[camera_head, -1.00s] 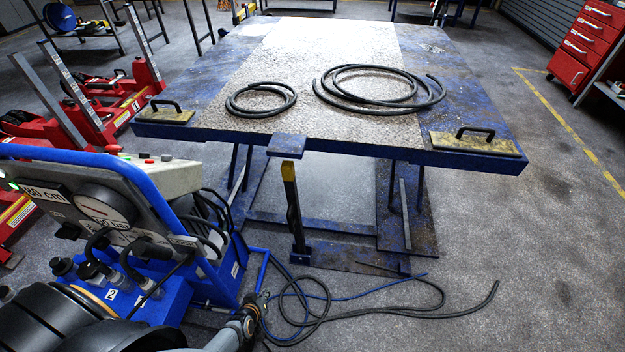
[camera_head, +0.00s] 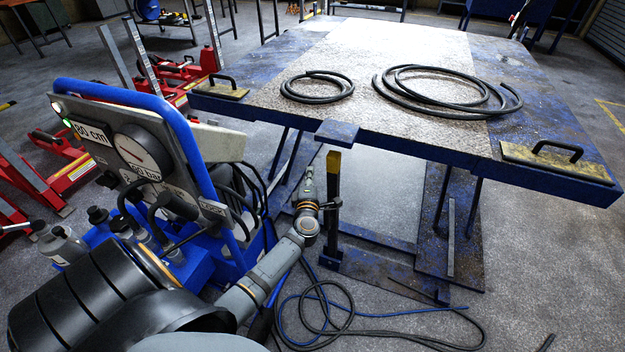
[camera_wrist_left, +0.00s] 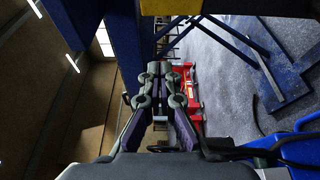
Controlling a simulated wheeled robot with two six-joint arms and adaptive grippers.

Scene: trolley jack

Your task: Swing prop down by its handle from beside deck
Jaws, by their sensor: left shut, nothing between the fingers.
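The prop (camera_head: 332,180) stands upright under the front edge of the deck (camera_head: 420,158). It has a yellow top and a dark lower part. Its handle (camera_head: 336,203) is a small dark piece on the post, partly hard to make out. My left gripper (camera_head: 308,172) is shut and empty just left of the prop, below the deck edge, apparently apart from it. In the left wrist view the shut fingers (camera_wrist_left: 158,68) show in the middle, with the prop's yellow part (camera_wrist_left: 175,7) at the top edge and the deck's blue edge (camera_wrist_left: 125,50) beside it. My right gripper is not in view.
A blue control console (camera_head: 210,170) with a gauge stands close left of my arm. Hoses (camera_head: 325,305) lie on the floor in front. Two coiled hoses lie on the deck. Red jacks (camera_head: 70,165) stand at the left.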

